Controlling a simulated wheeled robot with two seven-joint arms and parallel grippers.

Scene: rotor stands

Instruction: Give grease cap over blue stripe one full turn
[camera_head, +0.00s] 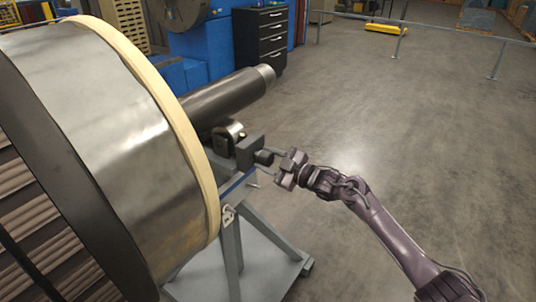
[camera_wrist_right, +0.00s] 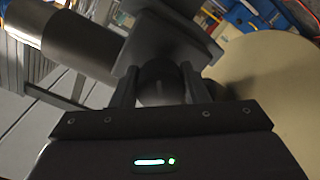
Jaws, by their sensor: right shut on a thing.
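The grease cap (camera_head: 263,157) is a small dark round knob on the grey bearing block (camera_head: 249,150) of the rotor stand. A blue stripe (camera_head: 238,184) runs along the stand's top edge below it. My right gripper (camera_head: 275,164) reaches the cap from the right. In the right wrist view, its two fingers (camera_wrist_right: 158,88) stand on either side of the dark cap (camera_wrist_right: 157,76) and are shut on it. The cap's front is partly hidden by the gripper. My left gripper is not in view.
A large metal rotor (camera_head: 120,120) with a pale rim fills the left, its dark shaft (camera_head: 225,104) resting on the stand (camera_head: 232,255). A black drawer cabinet (camera_head: 262,38) stands behind. The floor (camera_head: 400,120) to the right is clear.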

